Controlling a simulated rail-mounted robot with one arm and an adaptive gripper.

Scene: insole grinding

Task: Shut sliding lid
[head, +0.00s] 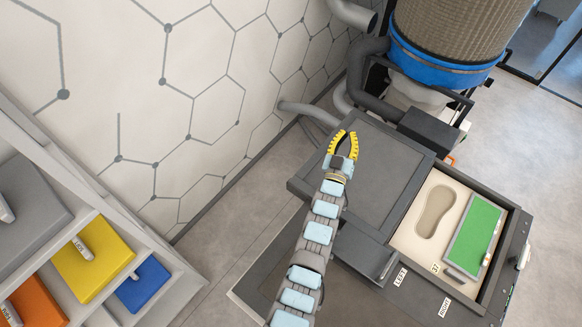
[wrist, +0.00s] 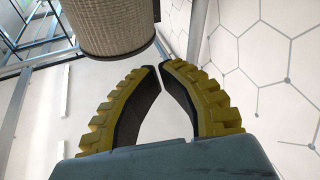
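The sliding lid (head: 378,185) is a flat dark grey panel on the machine in the head view. It lies to the left, leaving the compartment on the right uncovered. My gripper (head: 347,133), with yellow ribbed fingers, is above the lid's far left part in the picture, and my arm crosses the lid's left side. In the wrist view the fingers are empty, with a narrow gap between the tips (wrist: 159,68). I cannot tell its height over the lid.
A dark box (head: 362,249) sits at the lid's near edge, by the LEFT label (head: 400,277). Behind stand grey hoses (head: 366,80) and a blue-banded filter drum (head: 440,60). A shelf with coloured boxes (head: 93,258) stands at left. Floor between shelf and machine is clear.

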